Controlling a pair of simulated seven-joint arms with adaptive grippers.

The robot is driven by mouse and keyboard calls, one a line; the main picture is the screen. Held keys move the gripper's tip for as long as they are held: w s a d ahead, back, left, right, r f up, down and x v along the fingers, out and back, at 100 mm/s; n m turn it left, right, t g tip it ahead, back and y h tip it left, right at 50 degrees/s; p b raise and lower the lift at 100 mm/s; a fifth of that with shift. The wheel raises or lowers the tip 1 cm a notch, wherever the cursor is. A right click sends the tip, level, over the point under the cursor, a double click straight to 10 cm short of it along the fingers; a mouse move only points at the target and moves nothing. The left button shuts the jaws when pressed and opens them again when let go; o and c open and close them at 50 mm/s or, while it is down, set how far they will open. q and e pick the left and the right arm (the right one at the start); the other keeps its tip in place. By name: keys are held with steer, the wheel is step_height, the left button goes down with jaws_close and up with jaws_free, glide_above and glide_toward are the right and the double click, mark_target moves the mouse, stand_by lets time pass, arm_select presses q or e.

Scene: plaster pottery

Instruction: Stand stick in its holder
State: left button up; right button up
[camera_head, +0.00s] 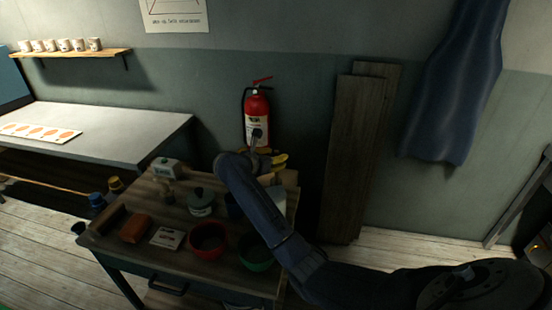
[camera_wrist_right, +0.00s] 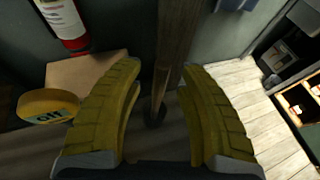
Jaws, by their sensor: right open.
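My right gripper (camera_head: 272,160) is over the back right of the wooden worktable (camera_head: 110,237). In the right wrist view its two yellow fingers (camera_wrist_right: 160,68) are spread apart. A brown upright wooden length (camera_wrist_right: 172,45) shows between and beyond the fingers, with a dark rounded patch (camera_wrist_right: 154,117) at its lower end. I cannot tell whether it is the stick or a leaning plank, nor whether the dark patch is the holder. No stick is clear in the head view, where my arm hides part of the table. My left gripper is not in view.
The table holds a red bowl (camera_head: 207,252), a green bowl (camera_head: 257,265), a lidded jar (camera_head: 201,208) and an orange block (camera_head: 135,228). A yellow tin (camera_wrist_right: 45,103) is left of the fingers. A fire extinguisher (camera_head: 257,112) and planks (camera_head: 345,160) stand behind.

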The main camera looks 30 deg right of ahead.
steer(key=v, duration=1.1)
steer(key=shift+r, duration=0.1)
stand_by(0.5)
